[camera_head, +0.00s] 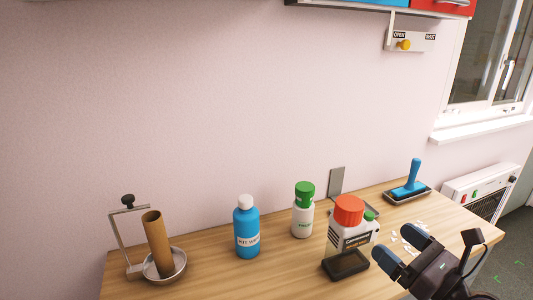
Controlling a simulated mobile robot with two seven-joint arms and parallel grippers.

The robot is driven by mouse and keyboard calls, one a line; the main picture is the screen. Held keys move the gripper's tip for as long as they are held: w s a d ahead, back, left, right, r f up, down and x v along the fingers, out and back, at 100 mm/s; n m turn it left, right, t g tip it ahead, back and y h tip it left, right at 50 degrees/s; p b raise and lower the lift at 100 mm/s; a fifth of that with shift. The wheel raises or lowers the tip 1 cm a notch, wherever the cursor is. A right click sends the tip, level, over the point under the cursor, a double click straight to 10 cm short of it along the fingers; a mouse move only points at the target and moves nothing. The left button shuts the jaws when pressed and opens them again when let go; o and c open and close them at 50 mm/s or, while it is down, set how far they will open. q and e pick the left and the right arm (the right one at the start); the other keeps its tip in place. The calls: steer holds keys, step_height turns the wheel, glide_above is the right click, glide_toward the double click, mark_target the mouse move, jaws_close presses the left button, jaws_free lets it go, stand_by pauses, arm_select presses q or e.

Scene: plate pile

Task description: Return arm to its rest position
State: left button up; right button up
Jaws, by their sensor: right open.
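My right gripper (401,250) shows at the lower right of the head view, over the right part of the wooden table (208,262). My left gripper is not in view.
Left of the gripper stand a green-capped white bottle (303,216), a blue bottle (247,231) and a brown tube (157,244) in a metal dish. A blue-handled tool (411,180) sits in a tray at the back right. Small white pieces (413,232) lie near the gripper.

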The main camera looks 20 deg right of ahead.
steer(key=s+a+f+n+g, duration=0.35)
steer(key=f+n, duration=0.25)
steer(key=n, duration=0.3)
steer(key=s+a+f+n+g, duration=0.2)
steer(key=a+f+n+g, duration=0.2)
steer(key=f+n, duration=0.35)
steer(key=s+a+f+n+g+h, duration=0.1)
steer(key=s+f+n+g+h, duration=0.7)
steer(key=n, duration=0.9)
steer(key=w+f+t+y, duration=0.2)
steer(key=w+f+t, duration=0.1)
steer(key=f+t, duration=0.4)
steer(key=shift+w+f+t, duration=0.35)
steer(key=shift+w+f, duration=0.05)
steer(key=shift+f, duration=1.4)
